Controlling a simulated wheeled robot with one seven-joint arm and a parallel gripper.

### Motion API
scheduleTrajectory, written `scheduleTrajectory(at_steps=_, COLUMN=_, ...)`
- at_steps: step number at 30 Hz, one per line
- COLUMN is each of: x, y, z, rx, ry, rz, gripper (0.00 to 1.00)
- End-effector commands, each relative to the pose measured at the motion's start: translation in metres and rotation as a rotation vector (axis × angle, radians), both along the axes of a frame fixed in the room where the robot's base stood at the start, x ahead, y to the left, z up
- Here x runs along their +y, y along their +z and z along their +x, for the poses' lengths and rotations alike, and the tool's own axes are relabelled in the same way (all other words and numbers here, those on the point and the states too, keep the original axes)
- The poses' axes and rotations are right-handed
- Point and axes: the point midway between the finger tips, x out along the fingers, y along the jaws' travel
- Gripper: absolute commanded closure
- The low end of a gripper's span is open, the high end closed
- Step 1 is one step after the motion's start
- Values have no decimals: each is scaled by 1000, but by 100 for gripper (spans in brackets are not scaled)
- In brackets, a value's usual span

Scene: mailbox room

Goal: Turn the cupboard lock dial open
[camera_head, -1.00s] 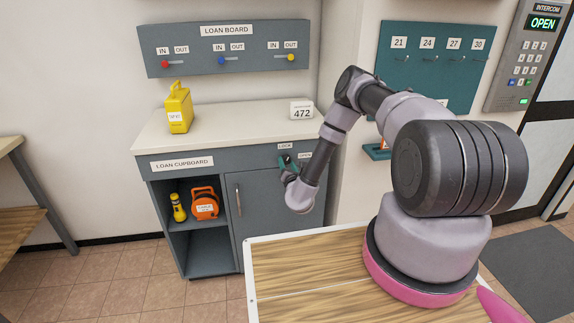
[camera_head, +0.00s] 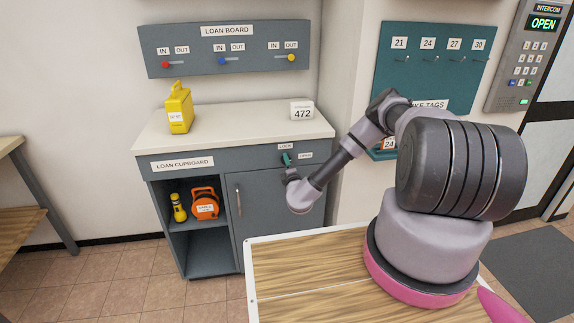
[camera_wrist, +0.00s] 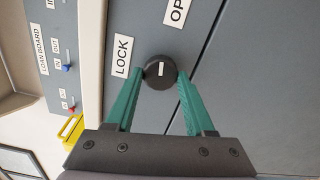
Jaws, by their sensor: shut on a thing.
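The lock dial (camera_wrist: 161,72) is a round black knob with a white mark, on the grey front of the loan cupboard (camera_head: 262,190). In the wrist view its mark points up the picture, toward the side of the OPEN label (camera_wrist: 177,11). The LOCK label (camera_wrist: 122,56) is left of the dial in that view. My gripper (camera_wrist: 163,76) has its teal fingers on both sides of the dial and is shut on it. In the head view, my gripper (camera_head: 287,159) is at the cupboard's upper front and hides most of the dial.
The cupboard door with its handle (camera_head: 239,202) is closed below the dial. A yellow case (camera_head: 179,110) and a 472 sign (camera_head: 302,111) stand on top. A torch (camera_head: 178,208) and an orange item (camera_head: 205,204) are in the open compartment. A wooden surface (camera_head: 305,270) is in front.

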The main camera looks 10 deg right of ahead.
Motion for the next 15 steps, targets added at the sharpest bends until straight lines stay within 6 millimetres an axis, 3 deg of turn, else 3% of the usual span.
scheduleTrajectory(at_steps=15, x=0, y=-1, z=-1, rx=3, ry=0, rz=188, gripper=100)
